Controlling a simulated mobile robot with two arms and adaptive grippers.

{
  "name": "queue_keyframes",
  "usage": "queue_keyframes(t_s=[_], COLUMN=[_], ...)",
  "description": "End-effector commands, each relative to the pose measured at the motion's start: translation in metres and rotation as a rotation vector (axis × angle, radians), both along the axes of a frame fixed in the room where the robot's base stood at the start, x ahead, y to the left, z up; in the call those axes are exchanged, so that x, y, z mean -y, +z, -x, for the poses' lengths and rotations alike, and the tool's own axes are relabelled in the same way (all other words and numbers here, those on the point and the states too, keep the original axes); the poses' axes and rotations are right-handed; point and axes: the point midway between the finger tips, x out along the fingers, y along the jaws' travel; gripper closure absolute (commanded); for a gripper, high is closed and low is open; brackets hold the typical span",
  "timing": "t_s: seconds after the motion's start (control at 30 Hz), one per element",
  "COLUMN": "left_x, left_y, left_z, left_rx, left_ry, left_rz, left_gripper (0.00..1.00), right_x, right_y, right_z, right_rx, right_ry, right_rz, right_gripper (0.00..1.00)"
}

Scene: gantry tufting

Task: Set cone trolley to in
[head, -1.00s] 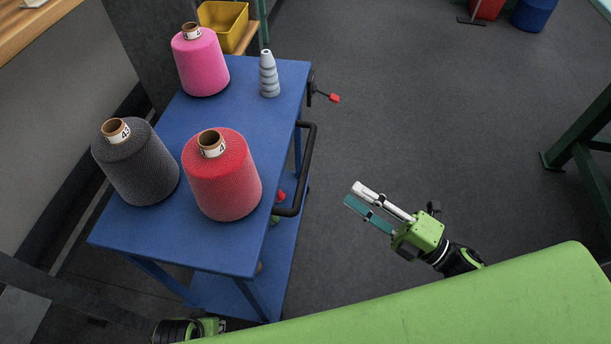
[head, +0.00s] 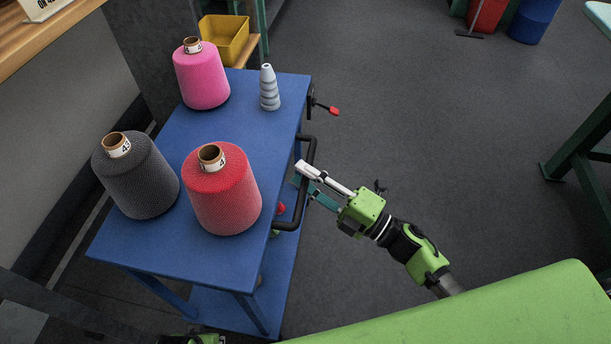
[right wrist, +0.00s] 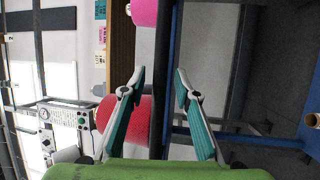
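The cone trolley (head: 215,255) is a blue cart with a flat top and a lower shelf, at the left in the head view. It carries pink (head: 202,78), dark grey (head: 136,178) and red (head: 222,192) yarn cones. A black handle (head: 302,205) runs along its right side. My right gripper (head: 300,174) is at that handle, with fingertips overlapping it in the head view. Its fingers are spread in the right wrist view (right wrist: 160,80); I cannot tell whether they touch the handle. My left gripper's fingers are not visible.
A grey ribbed cone (head: 269,88) stands on the trolley top. A red-tipped lever (head: 328,109) sticks out from its right side. A yellow bin (head: 225,38) stands behind. The floor right of the trolley is clear up to a green frame (head: 585,150).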

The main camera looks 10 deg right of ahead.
Motion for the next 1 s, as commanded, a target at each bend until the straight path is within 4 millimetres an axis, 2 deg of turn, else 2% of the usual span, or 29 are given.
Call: queue_keyframes(t_s=[0.23, 0.27, 0.37, 0.73, 1.0], left_x=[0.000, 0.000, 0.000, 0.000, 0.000], left_y=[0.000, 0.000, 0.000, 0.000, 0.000], left_z=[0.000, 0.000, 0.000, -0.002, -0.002], left_rx=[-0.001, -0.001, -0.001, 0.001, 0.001], left_ry=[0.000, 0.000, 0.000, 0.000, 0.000], left_rz=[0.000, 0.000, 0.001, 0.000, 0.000], left_gripper=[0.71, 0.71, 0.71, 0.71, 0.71], right_x=[-0.001, -0.001, -0.001, -0.005, -0.034], right_y=[0.000, 0.000, 0.000, 0.000, 0.001], right_z=[-0.001, -0.001, -0.001, -0.003, -0.014], right_rx=[-0.001, -0.001, -0.001, -0.001, 0.000], right_ry=[0.000, 0.000, 0.000, 0.000, 0.001], right_rz=[-0.001, -0.001, -0.001, -0.002, -0.005], right_gripper=[0.71, 0.74, 1.00, 1.00, 1.00])
